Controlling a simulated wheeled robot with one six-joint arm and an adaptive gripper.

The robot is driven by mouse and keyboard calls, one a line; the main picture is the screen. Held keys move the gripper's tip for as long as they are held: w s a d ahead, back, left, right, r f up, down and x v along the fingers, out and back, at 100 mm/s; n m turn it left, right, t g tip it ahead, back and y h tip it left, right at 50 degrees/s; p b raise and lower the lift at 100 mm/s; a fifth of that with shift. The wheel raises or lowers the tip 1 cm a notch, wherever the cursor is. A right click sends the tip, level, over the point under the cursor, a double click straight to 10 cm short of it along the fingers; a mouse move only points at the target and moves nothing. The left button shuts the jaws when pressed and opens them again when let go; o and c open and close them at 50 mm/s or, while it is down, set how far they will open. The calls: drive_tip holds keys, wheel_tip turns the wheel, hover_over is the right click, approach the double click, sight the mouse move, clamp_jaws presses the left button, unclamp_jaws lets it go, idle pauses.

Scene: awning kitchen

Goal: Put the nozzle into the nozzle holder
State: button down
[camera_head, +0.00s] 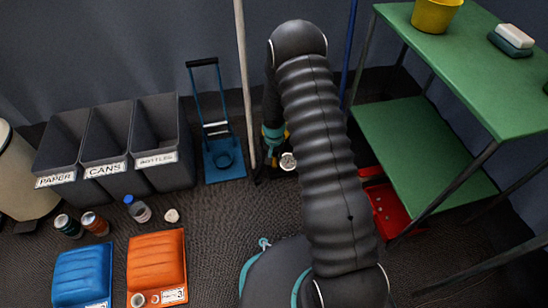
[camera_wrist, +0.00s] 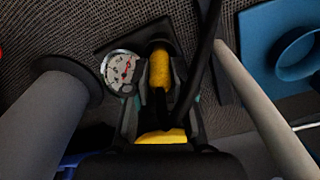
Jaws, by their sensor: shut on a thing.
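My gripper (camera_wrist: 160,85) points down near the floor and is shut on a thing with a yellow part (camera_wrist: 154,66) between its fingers. This looks like the nozzle; its far end is dark and its outline is unclear. A round white gauge with a red needle (camera_wrist: 118,69) is just left of the fingers. In the head view my gripper (camera_head: 271,150) is partly hidden by my arm, with the gauge (camera_head: 288,161) beside it. A blue stand with a round socket (camera_head: 237,173) is to the left; its ring (camera_wrist: 289,48) shows at right in the wrist view. I cannot tell whether it is the nozzle holder.
A pale pole (camera_head: 243,70) stands between the stand and my gripper. Grey bins (camera_head: 183,180) are at left, with small containers (camera_head: 95,222) in front. A green shelf (camera_head: 490,65) and a red object (camera_head: 389,212) are at right. Patterned floor is free at centre-left.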

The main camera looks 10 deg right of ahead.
drive_tip(key=shift+f, duration=0.2)
drive_tip(key=shift+c, duration=2.1)
unclamp_jaws()
drive_tip(key=shift+r+p, duration=2.15)
drive_tip(key=shift+r, duration=1.85)
